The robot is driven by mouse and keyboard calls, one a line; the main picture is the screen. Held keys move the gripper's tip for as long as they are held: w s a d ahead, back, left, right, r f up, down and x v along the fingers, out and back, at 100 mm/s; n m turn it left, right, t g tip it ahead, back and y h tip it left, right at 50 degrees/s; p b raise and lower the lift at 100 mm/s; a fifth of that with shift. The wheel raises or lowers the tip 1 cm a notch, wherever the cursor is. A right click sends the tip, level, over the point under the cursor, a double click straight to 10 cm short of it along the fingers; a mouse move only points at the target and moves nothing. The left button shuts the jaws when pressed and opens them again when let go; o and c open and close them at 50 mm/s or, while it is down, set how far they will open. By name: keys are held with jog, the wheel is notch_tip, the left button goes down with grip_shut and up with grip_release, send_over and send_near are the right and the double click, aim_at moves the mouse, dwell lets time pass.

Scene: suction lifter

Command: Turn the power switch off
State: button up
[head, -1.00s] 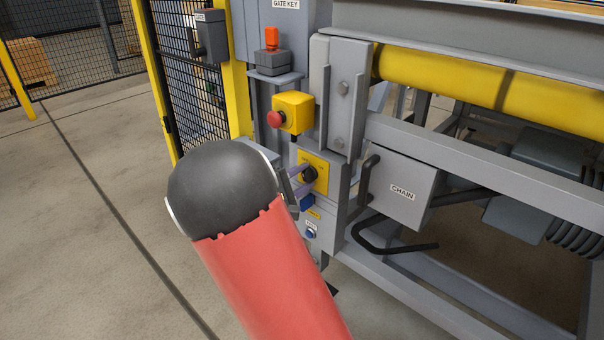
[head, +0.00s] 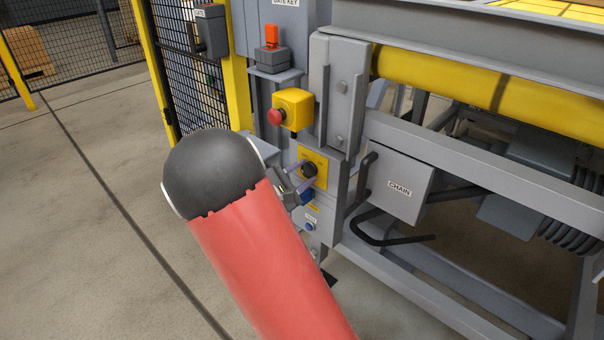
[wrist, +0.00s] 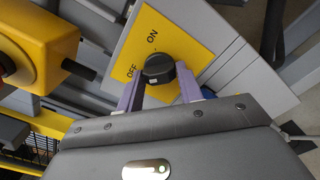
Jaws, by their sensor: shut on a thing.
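The power switch is a black rotary knob (wrist: 158,68) on a yellow plate (wrist: 183,35) marked ON and OFF. In the head view the knob (head: 309,170) sits on the grey post, below the yellow box with the red button. My gripper (wrist: 160,92) has its two purple fingers on either side of the knob and is shut on it. A small pale mark on the knob lies on its lower side, nearer the OFF label than ON. The gripper (head: 304,173) also shows in the head view, partly behind my red forearm.
Above the switch is the yellow emergency-stop box (head: 294,108) with a red button. A grey box with an orange top (head: 272,50) is higher up. The CHAIN box (head: 398,188) and its black handle stand to the right. Open floor lies left.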

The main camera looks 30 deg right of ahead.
jog(key=o, duration=1)
jog(key=shift+c, duration=0.2)
jog(key=shift+a, duration=0.1)
jog(key=v, duration=0.7)
jog(key=shift+s+a, duration=0.15)
jog(key=shift+a, duration=0.1)
